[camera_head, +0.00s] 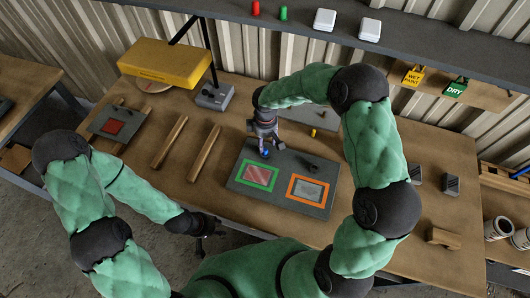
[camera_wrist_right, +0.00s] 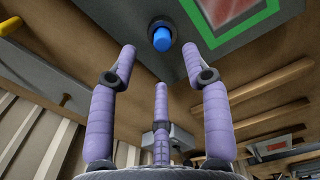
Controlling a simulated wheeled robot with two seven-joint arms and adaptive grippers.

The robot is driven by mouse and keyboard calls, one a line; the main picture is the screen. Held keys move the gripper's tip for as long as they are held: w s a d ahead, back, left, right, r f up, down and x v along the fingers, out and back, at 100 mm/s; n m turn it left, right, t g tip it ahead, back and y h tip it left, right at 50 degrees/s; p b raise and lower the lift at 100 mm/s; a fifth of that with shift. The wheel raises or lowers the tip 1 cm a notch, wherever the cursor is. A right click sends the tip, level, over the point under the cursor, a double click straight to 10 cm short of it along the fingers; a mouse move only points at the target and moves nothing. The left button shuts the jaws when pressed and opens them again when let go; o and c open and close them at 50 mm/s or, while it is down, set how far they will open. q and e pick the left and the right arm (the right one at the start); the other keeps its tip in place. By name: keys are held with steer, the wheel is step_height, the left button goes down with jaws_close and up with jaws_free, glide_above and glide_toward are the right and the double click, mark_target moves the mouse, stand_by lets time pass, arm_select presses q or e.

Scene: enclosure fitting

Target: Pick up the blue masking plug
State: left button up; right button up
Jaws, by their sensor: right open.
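The blue masking plug (camera_head: 265,153) stands on the grey panel (camera_head: 238,181), near the back corner of the green frame. In the right wrist view, the blue plug (camera_wrist_right: 161,38) sits in a dark ring, ahead of the fingertips and roughly midway between the two outer fingers. My right gripper (camera_head: 266,142) is over the plug in the head view. In the wrist view its purple fingers (camera_wrist_right: 157,60) are spread open with nothing between them. My left gripper (camera_head: 207,234) is low near the table's front edge, away from the plug, and its fingers are too small to judge.
The panel also carries an orange frame (camera_head: 308,190) and a dark fitting (camera_head: 312,167). A yellow peg (camera_head: 313,133) is behind it. Wooden rails (camera_head: 203,153) lie to the left. A yellow box (camera_head: 165,63) hangs at the back left, and a shelf (camera_head: 420,40) runs along the back.

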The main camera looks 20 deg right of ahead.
mark_target(265, 150)
step_height(265, 150, down, 5)
steer(key=shift+s+a+f, duration=0.1)
stand_by(0.3)
steer(key=c, duration=0.9)
